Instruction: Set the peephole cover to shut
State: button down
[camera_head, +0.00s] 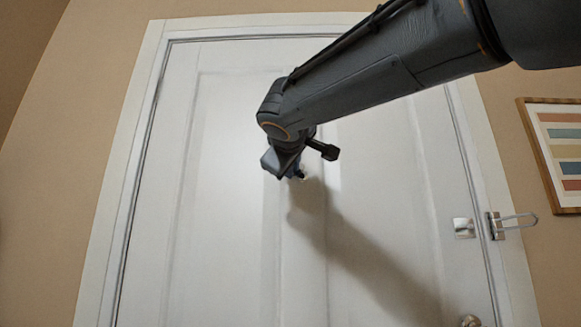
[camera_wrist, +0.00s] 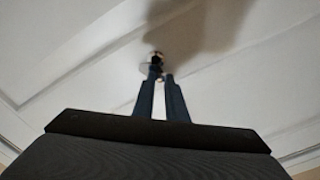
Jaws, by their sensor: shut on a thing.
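A white panelled door (camera_head: 230,200) fills the middle of the head view. The peephole and its cover (camera_wrist: 157,57) show in the wrist view as a small dark and shiny piece on the door, right at my fingertips. My gripper (camera_head: 299,176) is up against the door's middle, and its fingers also show in the wrist view (camera_wrist: 160,76). They are close together and shut on the peephole cover. In the head view the cover is mostly hidden by my gripper. I cannot tell clearly how far the cover is swung.
A door guard latch (camera_head: 510,225) sticks out at the door's right edge. A round door knob (camera_head: 471,321) is below it. A framed striped picture (camera_head: 556,150) hangs on the wall to the right. The door around my gripper is flat and clear.

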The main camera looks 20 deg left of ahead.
jog(key=n, duration=0.1)
jog(key=d+n, duration=0.1)
jog(key=n, duration=0.1)
jog(key=shift+w+f+n, duration=0.1)
jog(key=shift+f+n, duration=0.1)
jog(key=shift+n, duration=0.1)
jog(key=n, duration=0.2)
jog(key=shift+w+d+f+n, duration=0.1)
jog(key=shift+d+n, duration=0.2)
jog(key=shift+d, duration=0.1)
jog(key=shift+d+n+p, duration=0.25)
jog(key=shift+n+p, duration=0.15)
jog(key=shift+n, duration=0.55)
jog(key=shift+d+n+p, duration=0.25)
jog(key=shift+n+p, duration=0.15)
jog(key=shift+n, duration=0.55)
jog(key=c, duration=1.8)
grip_release()
jog(key=shift+d, duration=0.1)
jog(key=shift+o, duration=0.2)
jog(key=shift+w, duration=0.15)
jog(key=shift+s+f, duration=0.15)
jog(key=shift+s, duration=0.3)
jog(key=b, duration=0.2)
send_near(303, 169)
jog(key=s+f, duration=0.1)
jog(key=s, duration=0.1)
jog(key=shift+s+d+f, duration=0.25)
jog(key=shift+d+f, duration=0.05)
jog(key=shift+f, duration=0.05)
